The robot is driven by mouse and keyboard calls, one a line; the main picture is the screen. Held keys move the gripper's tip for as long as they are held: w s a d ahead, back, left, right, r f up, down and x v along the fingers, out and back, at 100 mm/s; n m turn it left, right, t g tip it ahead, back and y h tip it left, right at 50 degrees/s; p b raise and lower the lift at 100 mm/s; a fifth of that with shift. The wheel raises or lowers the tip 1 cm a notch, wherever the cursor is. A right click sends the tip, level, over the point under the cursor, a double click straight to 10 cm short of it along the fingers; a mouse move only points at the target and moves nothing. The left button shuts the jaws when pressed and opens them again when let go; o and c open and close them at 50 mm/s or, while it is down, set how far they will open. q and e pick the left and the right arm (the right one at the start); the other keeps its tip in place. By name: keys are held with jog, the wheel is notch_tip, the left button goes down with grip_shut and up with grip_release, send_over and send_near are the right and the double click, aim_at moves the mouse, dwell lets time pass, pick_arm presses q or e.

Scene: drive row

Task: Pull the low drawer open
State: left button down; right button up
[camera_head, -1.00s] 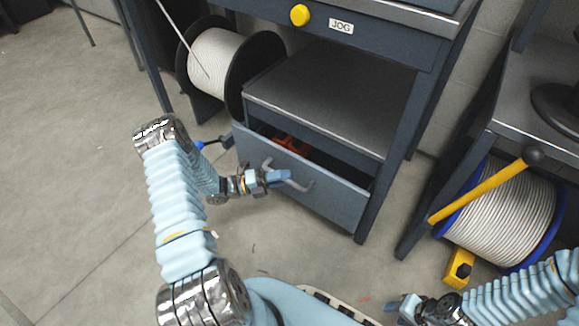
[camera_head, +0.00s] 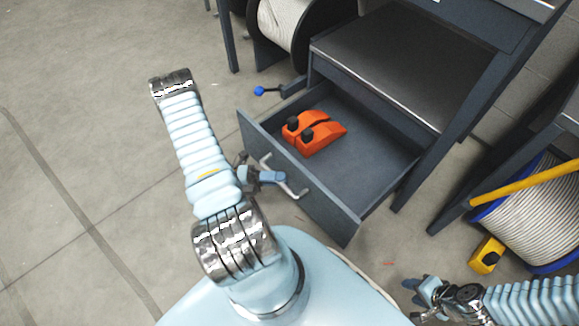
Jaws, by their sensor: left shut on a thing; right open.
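The low drawer (camera_head: 318,207) stands well open under the dark workbench, and its inside shows. Two orange blocks with black knobs (camera_head: 316,134) lie in it toward the left. A pale bar handle (camera_head: 298,191) is on its front. My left gripper (camera_head: 279,178) is shut on the drawer handle near its middle. My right gripper (camera_head: 412,286) is open and empty above the floor at the lower right, apart from the drawer.
A cable reel (camera_head: 285,22) stands behind the drawer. A blue-knobbed lever (camera_head: 261,91) juts out left of the drawer. A blue-rimmed reel (camera_head: 535,215) and a yellow block (camera_head: 487,254) are at the right. The floor at left is clear.

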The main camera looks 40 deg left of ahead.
pick_arm(q)
jog(key=shift+s+a, duration=0.1)
jog(key=shift+s, duration=0.95)
jog(key=c, duration=1.1)
grip_release()
jog(key=b+v, duration=0.1)
jog(key=v, duration=1.2)
jog(key=shift+s+a, duration=0.25)
jog(key=shift+a, duration=0.05)
